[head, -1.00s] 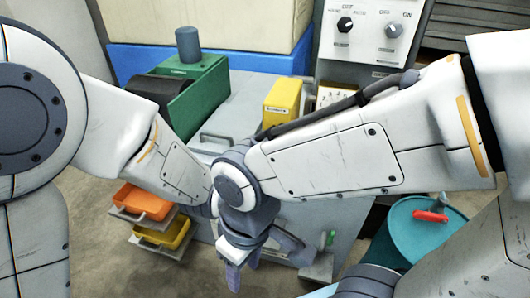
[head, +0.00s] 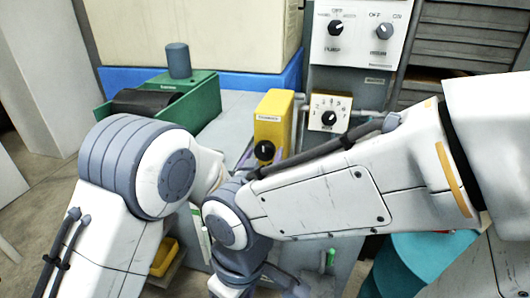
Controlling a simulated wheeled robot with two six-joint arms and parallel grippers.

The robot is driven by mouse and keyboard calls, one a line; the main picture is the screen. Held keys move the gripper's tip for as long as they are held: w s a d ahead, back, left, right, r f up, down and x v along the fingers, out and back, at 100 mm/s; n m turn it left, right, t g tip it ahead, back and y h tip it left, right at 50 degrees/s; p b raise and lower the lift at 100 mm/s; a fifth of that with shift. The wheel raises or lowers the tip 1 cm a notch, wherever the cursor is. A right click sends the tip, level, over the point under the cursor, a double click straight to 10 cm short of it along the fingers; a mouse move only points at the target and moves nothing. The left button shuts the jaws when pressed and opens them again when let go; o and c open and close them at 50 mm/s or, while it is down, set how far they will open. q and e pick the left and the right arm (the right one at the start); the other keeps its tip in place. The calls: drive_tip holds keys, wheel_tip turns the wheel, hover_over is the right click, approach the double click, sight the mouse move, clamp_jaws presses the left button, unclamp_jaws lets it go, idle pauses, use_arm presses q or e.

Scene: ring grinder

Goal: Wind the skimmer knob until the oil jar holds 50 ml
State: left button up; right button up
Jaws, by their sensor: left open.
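A yellow box (head: 275,112) with a label too small to read stands in the middle of the head view; I take it for the skimmer. A black round knob (head: 264,151) is on its front. My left gripper (head: 262,160) is open close to this knob; one purple finger shows to the knob's left, and the rest is largely hidden behind my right wrist. I cannot tell whether it touches the knob. My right gripper (head: 240,283) hangs low at the bottom edge, partly cut off, its fingertips unclear. I cannot make out the oil jar.
A green unit (head: 203,103) with a black drum stands behind on the left. A grey panel (head: 358,38) carries dials, with a small numbered dial (head: 329,115) below. A teal drum (head: 415,262) stands at lower right. My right forearm crosses in front of the machine.

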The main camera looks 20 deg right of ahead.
use_arm(q)
drive_tip(key=shift+x, duration=0.95)
drive_tip(key=c, duration=1.3)
drive_tip(key=shift+m, duration=0.3)
